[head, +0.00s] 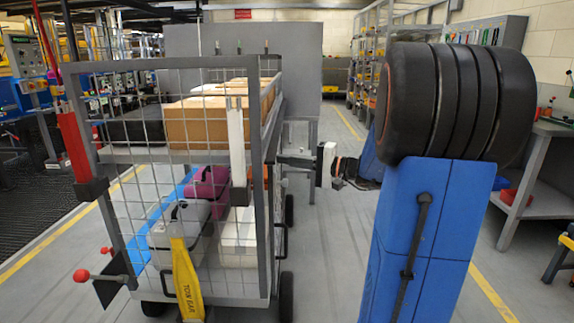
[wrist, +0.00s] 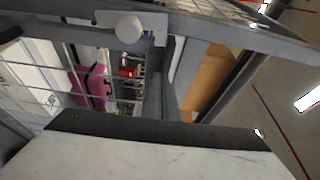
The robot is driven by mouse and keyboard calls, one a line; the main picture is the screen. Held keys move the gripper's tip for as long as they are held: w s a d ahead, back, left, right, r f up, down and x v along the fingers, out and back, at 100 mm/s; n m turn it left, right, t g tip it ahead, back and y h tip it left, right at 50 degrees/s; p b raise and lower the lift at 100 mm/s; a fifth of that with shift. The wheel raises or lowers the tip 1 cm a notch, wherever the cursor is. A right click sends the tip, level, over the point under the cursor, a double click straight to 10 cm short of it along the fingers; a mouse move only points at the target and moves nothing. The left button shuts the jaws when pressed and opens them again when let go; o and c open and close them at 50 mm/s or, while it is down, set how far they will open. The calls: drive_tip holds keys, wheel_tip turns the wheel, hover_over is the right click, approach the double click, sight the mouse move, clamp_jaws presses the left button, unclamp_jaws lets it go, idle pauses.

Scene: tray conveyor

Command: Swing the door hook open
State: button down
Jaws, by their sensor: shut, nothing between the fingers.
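A wire cage trolley (head: 170,63) stands left of centre with a mesh door facing me. A pale upright bar (head: 237,145) hangs on the mesh near its right post; it looks like the door hook. In the wrist view a grey plate with a round pale knob (wrist: 130,27) sits on the frame; I cannot tell if it is the same part. My gripper (head: 284,160) is shut and empty, pointing left at the cage's right side. The trolley post partly hides its tip, so contact is unclear. A pale block with a dark edge (wrist: 160,130) fills the bottom of the wrist view.
The trolley holds cardboard boxes (head: 200,120) above, and a purple bag (head: 208,187) and a grey case (head: 178,225) below. A yellow tow bar (head: 186,280) sticks out in front. A workbench (head: 540,150) stands at right.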

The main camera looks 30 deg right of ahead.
drive_tip(key=v, duration=1)
drive_tip(key=shift+a+f, duration=0.15)
drive_tip(key=shift+s, duration=0.1)
idle(0.3)
